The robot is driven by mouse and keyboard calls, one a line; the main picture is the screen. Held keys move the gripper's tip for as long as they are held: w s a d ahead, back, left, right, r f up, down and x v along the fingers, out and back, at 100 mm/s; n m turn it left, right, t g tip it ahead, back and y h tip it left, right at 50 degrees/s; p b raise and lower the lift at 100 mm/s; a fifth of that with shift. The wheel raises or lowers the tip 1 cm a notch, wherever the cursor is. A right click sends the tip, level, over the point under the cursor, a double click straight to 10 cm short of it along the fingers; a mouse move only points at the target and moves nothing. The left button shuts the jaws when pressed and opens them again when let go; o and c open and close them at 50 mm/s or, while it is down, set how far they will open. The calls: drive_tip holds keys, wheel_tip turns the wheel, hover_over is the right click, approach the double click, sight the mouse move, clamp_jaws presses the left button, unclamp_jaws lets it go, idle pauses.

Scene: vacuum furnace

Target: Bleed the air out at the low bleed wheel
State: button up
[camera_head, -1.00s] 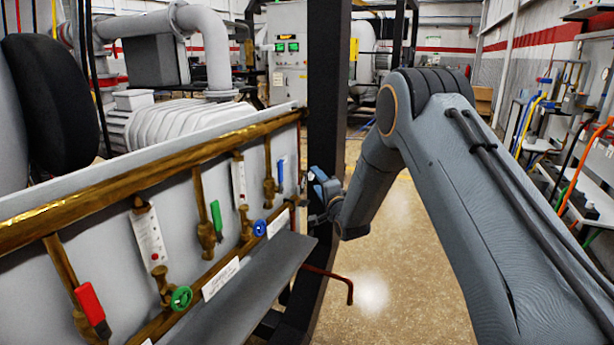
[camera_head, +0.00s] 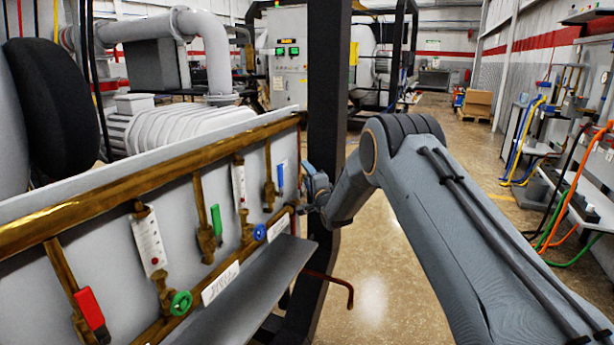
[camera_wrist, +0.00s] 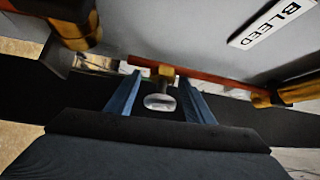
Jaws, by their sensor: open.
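In the wrist view a small pale, rounded metal handle (camera_wrist: 160,102) on a short brass stem (camera_wrist: 166,72) shows between the two blue fingers of my gripper (camera_wrist: 159,93). A gap shows on each side of it, and I cannot tell how deep it sits between the fingers. My gripper is open. A white plate (camera_wrist: 278,22) reading BLEED is on the panel at upper right, so the handle appears to be the low bleed wheel. In the head view my gripper (camera_head: 312,188) is at the panel's right end, by the dark post; the handle cannot be made out there.
The valve panel carries a green wheel (camera_head: 181,302), a blue wheel (camera_head: 259,231), and red (camera_head: 89,309), green (camera_head: 217,220) and blue (camera_head: 280,177) levers. A grey shelf (camera_head: 240,293) juts out below. A dark post (camera_head: 327,110) stands beside my gripper.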

drive_tip(key=c, duration=1)
drive_tip(key=shift+c, duration=0.2)
drive_tip(key=shift+f+n+b, duration=0.1)
drive_tip(key=shift+n+b, duration=0.2)
drive_tip(key=shift+b, duration=0.35)
drive_tip(key=n+g+y+b, duration=0.3)
drive_tip(key=n+y+b, duration=0.3)
drive_tip(key=n+b, duration=0.2)
drive_tip(key=s+r+n+g+y+b, duration=0.1)
drive_tip(key=n+g+y+b, duration=0.3)
drive_tip(key=n, duration=0.7)
drive_tip(key=s+n+g+y+b, duration=0.1)
drive_tip(key=n+g+y+b, duration=0.3)
drive_tip(key=n+y+b, duration=0.4)
drive_tip(key=shift+s+a+r+n+b, duration=0.35)
drive_tip(key=shift+n+b, duration=0.35)
drive_tip(key=shift+b, duration=1.75)
drive_tip(key=n+g+b, duration=0.1)
drive_tip(key=n+g, duration=0.1)
drive_tip(key=n+g+b, duration=0.2)
drive_tip(key=g, duration=0.1)
drive_tip(key=shift+s+a+r+n, duration=0.15)
drive_tip(key=shift+s+n, duration=0.05)
drive_tip(key=shift+n, duration=0.2)
drive_tip(key=shift+r+n, duration=0.1)
drive_tip(key=shift+n, duration=0.2)
